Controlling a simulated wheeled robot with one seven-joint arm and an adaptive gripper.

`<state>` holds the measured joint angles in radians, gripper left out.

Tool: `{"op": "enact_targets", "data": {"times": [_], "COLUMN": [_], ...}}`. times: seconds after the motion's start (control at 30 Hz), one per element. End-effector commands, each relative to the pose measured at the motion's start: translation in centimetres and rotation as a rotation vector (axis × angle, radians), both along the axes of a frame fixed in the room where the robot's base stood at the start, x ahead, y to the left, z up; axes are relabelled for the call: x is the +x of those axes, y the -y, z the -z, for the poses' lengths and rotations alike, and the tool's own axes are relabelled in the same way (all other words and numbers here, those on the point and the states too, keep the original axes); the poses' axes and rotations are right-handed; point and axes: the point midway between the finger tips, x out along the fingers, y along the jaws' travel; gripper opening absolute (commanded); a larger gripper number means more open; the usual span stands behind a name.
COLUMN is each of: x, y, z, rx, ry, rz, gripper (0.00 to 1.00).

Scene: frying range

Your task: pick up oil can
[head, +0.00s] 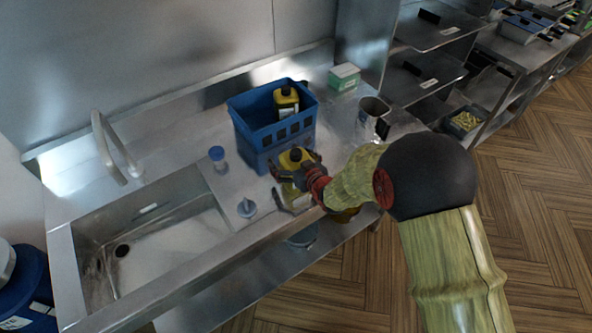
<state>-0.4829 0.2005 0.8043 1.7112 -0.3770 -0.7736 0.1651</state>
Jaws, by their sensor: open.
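A yellow can with a dark cap and a pale label (296,158) stands on the steel counter in front of the blue crate. My gripper (281,188) is at this can, its fingers spread open on either side of it. The fingers and wrist hide part of the can, and I cannot tell whether they touch it. A similar yellow can with a black cap (287,101) stands inside the blue crate (262,140). I cannot tell from the labels which can holds oil.
A sink (160,240) with a tap (110,150) lies left. A metal container (371,117) and a green-white box (344,76) stand right of the crate.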

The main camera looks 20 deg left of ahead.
Motion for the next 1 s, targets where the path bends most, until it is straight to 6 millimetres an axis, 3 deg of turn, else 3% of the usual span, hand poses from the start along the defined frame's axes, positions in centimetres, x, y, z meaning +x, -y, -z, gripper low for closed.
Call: {"op": "enact_targets", "data": {"times": [0.2, 1.0], "x": [0.05, 0.03], "y": [-0.02, 0.01], "z": [-0.07, -0.05], "rx": [0.001, 0.001], "ry": [0.001, 0.001], "rz": [0.000, 0.000], "gripper": [0.92, 0.47]}}
